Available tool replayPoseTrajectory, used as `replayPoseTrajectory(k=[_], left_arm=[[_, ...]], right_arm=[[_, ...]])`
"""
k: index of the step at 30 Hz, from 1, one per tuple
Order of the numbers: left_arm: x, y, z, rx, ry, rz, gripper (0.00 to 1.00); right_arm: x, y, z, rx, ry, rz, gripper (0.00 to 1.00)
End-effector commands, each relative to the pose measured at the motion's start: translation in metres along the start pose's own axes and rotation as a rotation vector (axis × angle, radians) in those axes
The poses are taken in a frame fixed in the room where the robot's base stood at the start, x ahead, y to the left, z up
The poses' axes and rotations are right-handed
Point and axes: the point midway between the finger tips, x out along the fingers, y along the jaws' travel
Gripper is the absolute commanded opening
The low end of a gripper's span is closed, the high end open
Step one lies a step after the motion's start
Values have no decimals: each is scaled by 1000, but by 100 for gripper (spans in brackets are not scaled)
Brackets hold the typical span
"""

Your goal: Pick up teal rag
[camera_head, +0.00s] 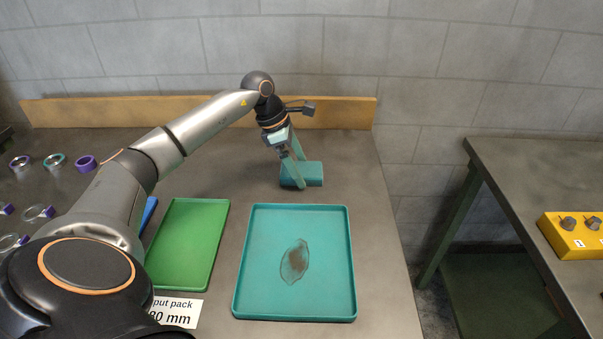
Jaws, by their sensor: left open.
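A teal rolled or block-shaped thing, which looks like the teal rag (314,174), lies on the grey table near its back right part. My left gripper (293,180) reaches down to it from above, with its fingers at the left part of the rag. The gripper is open. A finger covers some of the rag's left end, and I cannot tell whether the fingers touch it. My right gripper is not in view.
A teal tray (256,287) with a brownish stained patch (295,262) stands in front. A green tray (190,240) is left of it. Several rings, one of them purple (86,163), lie at left. A wooden board (345,112) edges the back. A second table with a yellow block (570,238) stands right.

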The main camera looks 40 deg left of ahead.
Motion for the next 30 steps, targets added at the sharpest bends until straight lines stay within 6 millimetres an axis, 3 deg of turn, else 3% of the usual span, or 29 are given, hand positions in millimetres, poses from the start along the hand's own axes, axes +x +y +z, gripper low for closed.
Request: replayPoseTrajectory(k=[28,30], left_arm=[[4,0,-2,-1,0,1,100],[4,0,-2,-1,0,1,93]], right_arm=[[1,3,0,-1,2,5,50],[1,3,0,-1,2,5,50]])
